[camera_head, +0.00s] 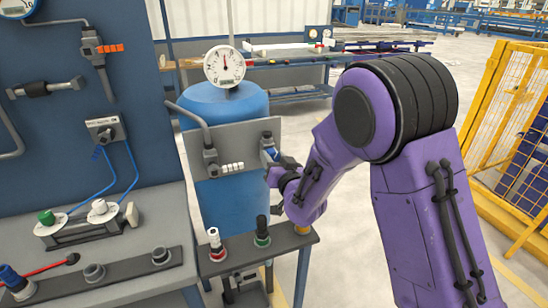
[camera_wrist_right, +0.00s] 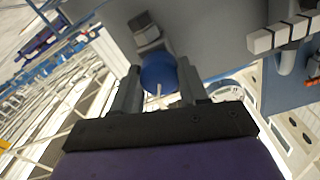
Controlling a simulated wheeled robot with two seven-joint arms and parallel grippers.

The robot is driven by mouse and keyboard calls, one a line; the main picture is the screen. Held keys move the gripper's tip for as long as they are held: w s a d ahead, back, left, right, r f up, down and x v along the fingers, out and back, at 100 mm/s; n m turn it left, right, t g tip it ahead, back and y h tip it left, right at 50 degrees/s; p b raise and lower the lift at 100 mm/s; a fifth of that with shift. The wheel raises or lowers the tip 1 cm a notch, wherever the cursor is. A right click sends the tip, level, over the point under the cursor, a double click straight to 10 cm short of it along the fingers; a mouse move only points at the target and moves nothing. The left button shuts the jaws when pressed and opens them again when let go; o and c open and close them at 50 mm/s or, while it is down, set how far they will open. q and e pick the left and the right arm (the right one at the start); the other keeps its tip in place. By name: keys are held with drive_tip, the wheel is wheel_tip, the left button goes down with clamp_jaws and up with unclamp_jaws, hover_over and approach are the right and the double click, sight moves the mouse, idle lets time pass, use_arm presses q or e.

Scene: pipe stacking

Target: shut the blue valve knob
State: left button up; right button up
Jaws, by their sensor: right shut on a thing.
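The blue valve knob (camera_wrist_right: 158,72) sits between the two fingers of my right gripper (camera_wrist_right: 160,84) in the right wrist view. In the head view a small blue part of the knob (camera_head: 270,154) shows at the right end of the grey panel (camera_head: 238,145). My right gripper (camera_head: 273,166) is shut on it there, with the purple arm reaching in from the right. The panel is mounted in front of a blue tank (camera_head: 232,207). My left gripper is not in view.
A round gauge (camera_head: 224,66) tops the tank. At left are a grey workbench (camera_head: 150,215) and a blue tool board (camera_head: 60,130). A yellow fence (camera_head: 490,110) stands at right.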

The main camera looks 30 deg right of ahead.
drive_tip(key=m, duration=0.5)
drive_tip(key=shift+d+r+m+p, duration=0.2)
drive_tip(key=shift+m+p, duration=0.1)
drive_tip(key=shift+m, duration=0.1)
drive_tip(key=m, duration=0.6)
idle(0.3)
drive_tip(key=o, duration=1.1)
drive_tip(key=shift+f, duration=0.1)
drive_tip(key=shift+c, duration=0.2)
drive_tip(key=shift+f, duration=0.1)
